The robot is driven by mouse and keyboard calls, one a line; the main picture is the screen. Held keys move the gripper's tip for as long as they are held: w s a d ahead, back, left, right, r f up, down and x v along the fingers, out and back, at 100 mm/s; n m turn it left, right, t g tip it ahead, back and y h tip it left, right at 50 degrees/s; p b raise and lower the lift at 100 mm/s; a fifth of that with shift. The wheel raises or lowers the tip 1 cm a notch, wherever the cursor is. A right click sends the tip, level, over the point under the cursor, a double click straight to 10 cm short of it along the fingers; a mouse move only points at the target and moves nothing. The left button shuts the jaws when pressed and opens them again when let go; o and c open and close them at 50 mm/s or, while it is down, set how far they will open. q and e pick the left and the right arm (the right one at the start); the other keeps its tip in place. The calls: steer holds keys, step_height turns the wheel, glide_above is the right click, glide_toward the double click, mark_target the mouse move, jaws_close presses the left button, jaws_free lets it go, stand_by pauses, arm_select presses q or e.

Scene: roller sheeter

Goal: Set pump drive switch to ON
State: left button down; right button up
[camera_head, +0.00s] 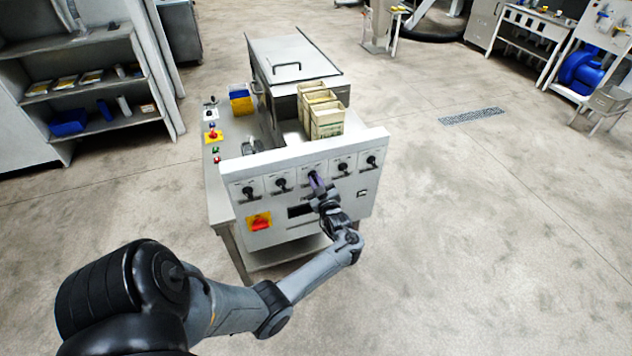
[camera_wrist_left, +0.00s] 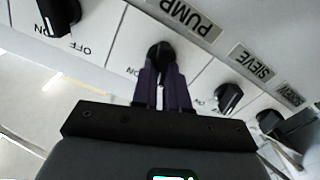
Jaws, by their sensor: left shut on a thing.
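The pump drive switch is a black rotary knob (camera_wrist_left: 160,50) beside a label reading PUMP (camera_wrist_left: 190,15) in the left wrist view. An ON mark (camera_wrist_left: 131,71) shows to the left of it. My left gripper (camera_wrist_left: 161,75) has its two purple fingers shut on this knob. In the head view the left gripper (camera_head: 317,186) is at the middle of a row of knobs on the white control panel (camera_head: 235,167). The fingers partly hide the knob, so its exact setting cannot be told. My right gripper is not in view.
Neighbouring black knobs stand close on both sides, such as one by an OFF mark (camera_wrist_left: 58,16) and a sieve knob (camera_wrist_left: 228,97). A red-and-yellow switch (camera_head: 259,222) is lower left on the panel. Cream bins (camera_head: 327,121) stand behind it.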

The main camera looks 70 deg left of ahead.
arm_select(q)
steer(key=m+p, duration=0.2)
steer(key=m, duration=0.6)
steer(key=shift+w+p, duration=0.2)
steer(key=shift+p, duration=0.15)
steer(key=shift+f, duration=0.1)
stand_by(0.3)
steer(key=c, duration=1.1)
jaws_free()
steer(key=shift+c, duration=0.2)
steer(key=d, duration=1.1)
steer(key=shift+s, duration=0.15)
steer(key=shift+a, duration=0.1)
